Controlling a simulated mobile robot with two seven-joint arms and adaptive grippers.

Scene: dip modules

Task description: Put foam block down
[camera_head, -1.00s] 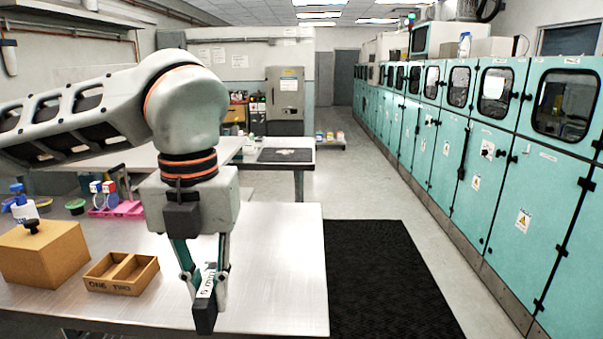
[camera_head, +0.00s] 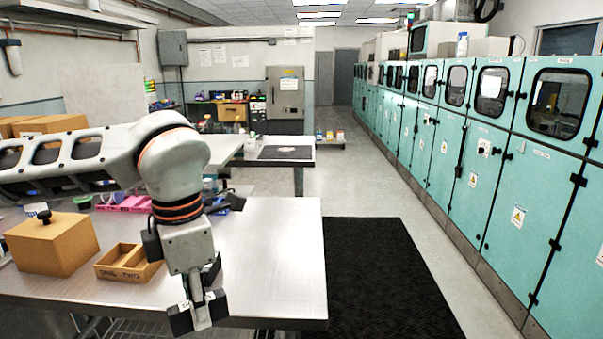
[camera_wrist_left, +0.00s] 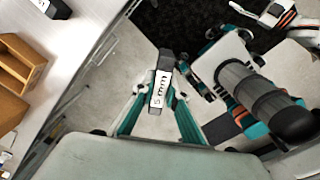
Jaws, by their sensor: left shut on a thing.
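The gripper points down at the front edge of the metal table (camera_head: 270,255). In the left wrist view the block hangs between the two fingertips, with pale floor behind it, just outside the table edge.
A second dark labelled block (camera_wrist_left: 56,8) lies on the table in the left wrist view. A two-compartment wooden tray (camera_head: 112,274) and a brown box with a black knob (camera_head: 55,247) stand left of the gripper. The table's right side is clear.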

